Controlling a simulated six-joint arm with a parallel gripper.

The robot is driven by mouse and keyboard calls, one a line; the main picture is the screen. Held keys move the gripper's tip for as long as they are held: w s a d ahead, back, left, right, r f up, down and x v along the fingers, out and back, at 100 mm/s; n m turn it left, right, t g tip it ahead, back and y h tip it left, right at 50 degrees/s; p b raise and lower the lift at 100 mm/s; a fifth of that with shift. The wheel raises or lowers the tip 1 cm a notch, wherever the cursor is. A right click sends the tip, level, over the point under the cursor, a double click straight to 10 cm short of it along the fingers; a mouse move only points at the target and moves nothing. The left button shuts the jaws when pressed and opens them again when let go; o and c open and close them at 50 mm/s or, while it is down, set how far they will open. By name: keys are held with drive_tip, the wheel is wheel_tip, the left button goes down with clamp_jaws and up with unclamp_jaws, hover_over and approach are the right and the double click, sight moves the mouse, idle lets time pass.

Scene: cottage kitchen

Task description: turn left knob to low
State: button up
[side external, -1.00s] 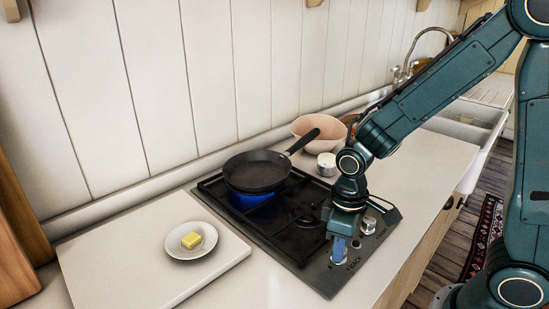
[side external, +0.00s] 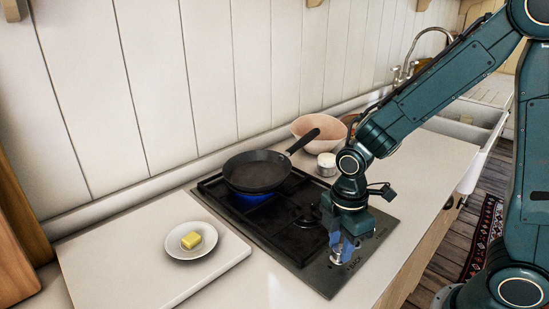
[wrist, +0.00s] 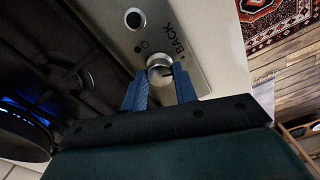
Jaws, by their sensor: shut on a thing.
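The left knob (wrist: 160,70), a round silver knob beside the word BACK, sits between the blue fingertips of my gripper (wrist: 160,76) in the wrist view. My gripper is shut on it. In the side view my gripper (side external: 343,250) points down at the front strip of the black hob (side external: 290,258), and the knob is mostly hidden by the fingers. A blue flame (side external: 250,195) burns under the black pan (side external: 257,171) on the back burner; the flame also shows at the left in the wrist view (wrist: 24,112).
A second knob (wrist: 135,18) shows in the wrist view. A saucer with butter (side external: 192,241) lies on a white board at left. The front burner is bare.

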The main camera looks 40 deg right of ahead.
sight(340, 248)
drive_tip(key=shift+n, duration=0.5)
drive_tip(key=o, duration=1)
drive_tip(key=shift+c, duration=0.2)
wheel_tip(340, 248, up, 14)
idle(0.6)
